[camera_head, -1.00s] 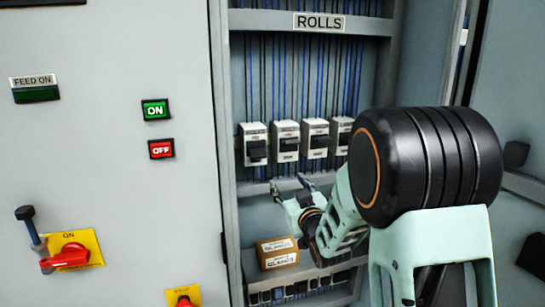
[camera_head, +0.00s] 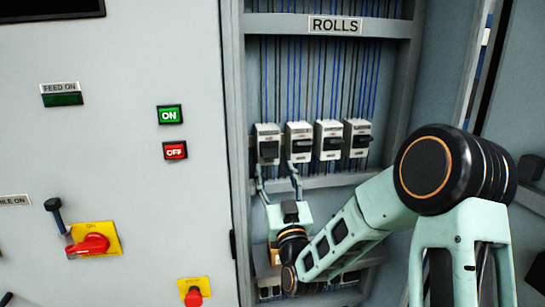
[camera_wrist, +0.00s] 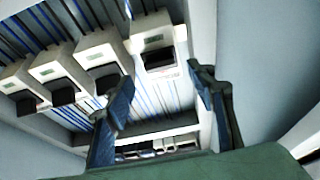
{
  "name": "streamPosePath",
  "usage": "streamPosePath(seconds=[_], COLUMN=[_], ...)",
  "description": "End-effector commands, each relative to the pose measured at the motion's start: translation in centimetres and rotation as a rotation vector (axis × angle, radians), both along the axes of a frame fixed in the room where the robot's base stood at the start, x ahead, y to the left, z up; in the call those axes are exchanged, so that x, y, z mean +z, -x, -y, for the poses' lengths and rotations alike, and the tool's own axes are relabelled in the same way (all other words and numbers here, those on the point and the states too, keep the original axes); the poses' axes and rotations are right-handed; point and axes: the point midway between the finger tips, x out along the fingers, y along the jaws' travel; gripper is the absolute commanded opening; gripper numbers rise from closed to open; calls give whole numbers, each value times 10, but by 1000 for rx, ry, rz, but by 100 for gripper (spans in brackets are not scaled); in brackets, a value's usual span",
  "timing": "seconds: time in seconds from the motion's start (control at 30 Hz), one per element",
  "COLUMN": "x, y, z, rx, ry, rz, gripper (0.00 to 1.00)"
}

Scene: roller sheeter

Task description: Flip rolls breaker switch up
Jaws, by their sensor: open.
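A ROLLS label (camera_head: 335,25) tops an open cabinet. Below it is a row of several white breakers with dark switch handles. The leftmost breaker (camera_head: 268,140) has a dark handle that looks different in angle from its neighbours' handles; its exact position is hard to tell. My gripper (camera_head: 277,172) is open and empty, pointing up just below the two leftmost breakers. In the wrist view, my gripper (camera_wrist: 162,84) has a finger on either side below the end breaker (camera_wrist: 155,42), whose handle faces the gap. I cannot tell any contact.
A cabinet ledge (camera_head: 330,181) runs under the breakers. The left panel holds a green ON button (camera_head: 169,115), a red OFF button (camera_head: 175,151) and a red rotary switch (camera_head: 90,244). Cabinet side walls bound the space.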

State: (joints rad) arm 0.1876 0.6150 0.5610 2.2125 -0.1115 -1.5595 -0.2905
Motion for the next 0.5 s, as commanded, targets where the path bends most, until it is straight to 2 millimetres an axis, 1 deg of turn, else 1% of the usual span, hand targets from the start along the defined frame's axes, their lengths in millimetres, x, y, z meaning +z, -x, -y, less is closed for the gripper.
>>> streamPosePath(seconds=[0.03, 0.2, 0.33, 0.5], x=[6, 14, 17, 18], y=[-9, -30, -39, -43], z=[-2, -9, -12, -13], rx=[-1, 1, 2, 2], ry=[-2, -1, 0, 0], rz=[1, 0, -1, -1], gripper=[51, 51, 51, 51])
